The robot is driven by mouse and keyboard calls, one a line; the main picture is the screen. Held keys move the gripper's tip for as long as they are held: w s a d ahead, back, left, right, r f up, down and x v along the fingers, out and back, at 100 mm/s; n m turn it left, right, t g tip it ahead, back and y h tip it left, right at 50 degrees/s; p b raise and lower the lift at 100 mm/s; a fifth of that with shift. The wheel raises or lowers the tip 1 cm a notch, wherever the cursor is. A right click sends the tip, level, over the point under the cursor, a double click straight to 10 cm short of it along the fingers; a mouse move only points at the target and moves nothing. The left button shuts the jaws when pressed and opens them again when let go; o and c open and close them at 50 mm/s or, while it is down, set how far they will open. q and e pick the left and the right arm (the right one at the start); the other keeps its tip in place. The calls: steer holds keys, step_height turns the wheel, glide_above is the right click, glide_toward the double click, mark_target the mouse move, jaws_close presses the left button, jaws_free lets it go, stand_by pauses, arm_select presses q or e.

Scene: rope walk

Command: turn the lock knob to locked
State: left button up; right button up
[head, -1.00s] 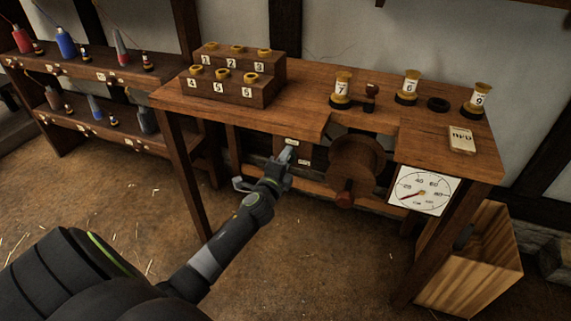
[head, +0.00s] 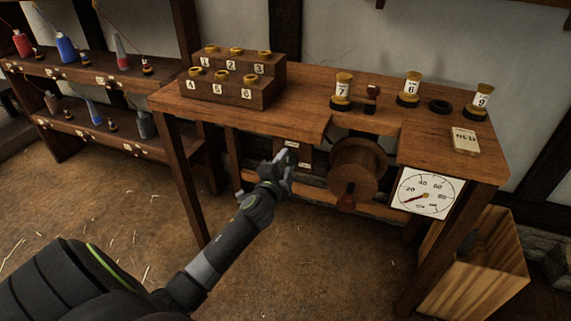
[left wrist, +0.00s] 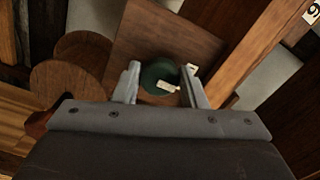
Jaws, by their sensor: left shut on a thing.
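The lock knob (left wrist: 155,73) is a round dark green knob with a white pointer mark on it, set on a wooden panel (left wrist: 150,35) below the bench top. In the left wrist view the two fingers of my left gripper (left wrist: 160,82) stand on either side of it, shut on it. In the head view my left gripper (head: 284,163) is at the panel under the bench and mostly hides the knob. A small white label (head: 292,144) shows above the fingers and another (head: 304,165) to their right. I cannot read either. My right gripper is not in view.
A wooden reel (head: 358,170) with a crank handle hangs right of my left gripper. A dial gauge (head: 427,193) is on the bench front. The bench top (head: 300,90) holds numbered spools and a stepped rack (head: 240,77). A wooden crate (head: 480,270) stands at right.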

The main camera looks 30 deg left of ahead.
arm_select(q)
steer(key=o, duration=0.9)
steer(key=shift+o, duration=0.2)
steer(key=v, duration=1.7)
steer(key=shift+s, duration=0.2)
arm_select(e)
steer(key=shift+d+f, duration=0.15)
arm_select(q)
steer(key=shift+a+f, duration=0.1)
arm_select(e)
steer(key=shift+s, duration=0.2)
